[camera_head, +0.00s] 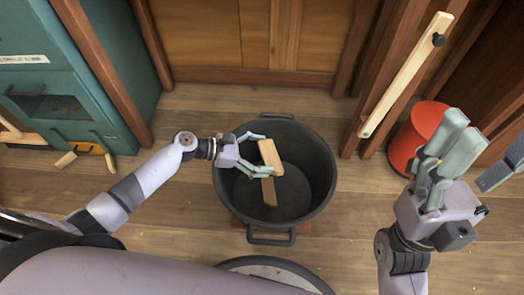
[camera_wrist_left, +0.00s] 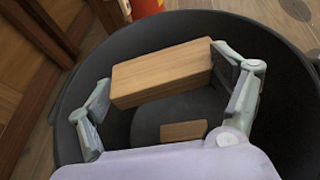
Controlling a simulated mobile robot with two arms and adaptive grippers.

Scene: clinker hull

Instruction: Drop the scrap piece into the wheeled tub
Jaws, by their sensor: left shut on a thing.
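The scrap piece, a light wooden block (camera_head: 271,156), is held between the fingers of my left gripper (camera_head: 260,155). In the left wrist view the block (camera_wrist_left: 160,72) spans between the two fingers (camera_wrist_left: 165,100). The black wheeled tub (camera_head: 320,175) stands in the middle of the floor with its round mouth open, and the held block is over that mouth. The tub's dark wall also fills much of the left wrist view (camera_wrist_left: 285,45). A second wooden piece (camera_head: 269,191) lies inside the tub, partly covered by the held block. My right gripper (camera_head: 455,140) is at the right, away from the tub.
A red bucket-like container (camera_head: 413,136) stands behind my right gripper. A teal cabinet (camera_head: 75,85) is at the left, with wooden offcuts (camera_head: 65,160) at its foot. A pale wooden bar (camera_head: 405,75) is fixed at the upper right. Plank floor around the tub is mostly clear.

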